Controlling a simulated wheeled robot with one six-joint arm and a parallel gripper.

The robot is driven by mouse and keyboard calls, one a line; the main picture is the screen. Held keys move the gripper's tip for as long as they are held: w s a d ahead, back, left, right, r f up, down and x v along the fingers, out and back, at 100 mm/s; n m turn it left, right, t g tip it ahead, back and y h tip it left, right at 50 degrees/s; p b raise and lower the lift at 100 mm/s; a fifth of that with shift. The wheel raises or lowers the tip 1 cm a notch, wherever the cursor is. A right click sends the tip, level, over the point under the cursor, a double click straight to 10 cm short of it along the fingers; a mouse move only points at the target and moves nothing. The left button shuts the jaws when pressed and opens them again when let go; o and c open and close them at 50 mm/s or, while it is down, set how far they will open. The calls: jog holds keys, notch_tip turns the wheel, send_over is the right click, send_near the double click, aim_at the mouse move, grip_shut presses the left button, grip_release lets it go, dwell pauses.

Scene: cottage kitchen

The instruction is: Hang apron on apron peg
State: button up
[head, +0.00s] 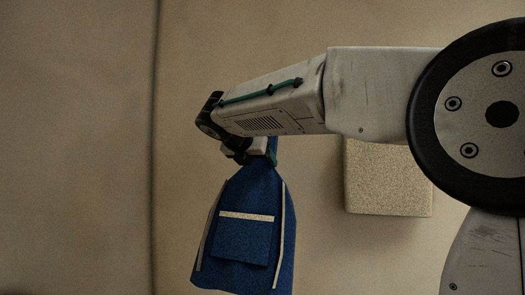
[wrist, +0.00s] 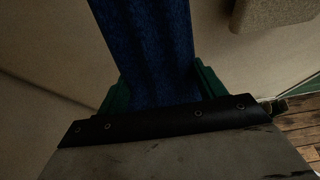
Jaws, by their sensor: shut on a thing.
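The blue apron (head: 262,205) with pale trim and a front pocket hangs down from my gripper (head: 267,155) in the head view. My gripper is shut on its narrow top end, and the apron hangs free below. In the wrist view the blue cloth (wrist: 150,50) runs away between the green fingers of my gripper (wrist: 160,88). The apron's lower edge is near or past the bottom of the head view. I cannot make out an apron peg in either view.
A pale speckled box-shaped block (head: 388,180) is on the wall right of the apron, partly behind my arm; it also shows in the wrist view (wrist: 270,12). A beige wall with a dark vertical seam (head: 154,150) lies behind. Wooden floor (wrist: 300,128) shows at lower right.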

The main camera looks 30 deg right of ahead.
aim_at(263, 165)
jog(key=s+r, duration=0.2)
jog(key=r, duration=0.1)
jog(key=shift+d, duration=0.4)
jog(key=w+d+f, duration=0.1)
jog(key=w+d, duration=0.6)
jog(key=d, duration=0.2)
jog(key=shift+w+f, duration=0.2)
jog(key=shift+f, duration=0.15)
dwell(0.6)
jog(key=shift+d+f, duration=0.1)
dwell(0.4)
jog(key=o, duration=1.2)
jog(key=v, duration=0.7)
jog(key=shift+s+a, duration=0.3)
jog(key=shift+a, duration=0.05)
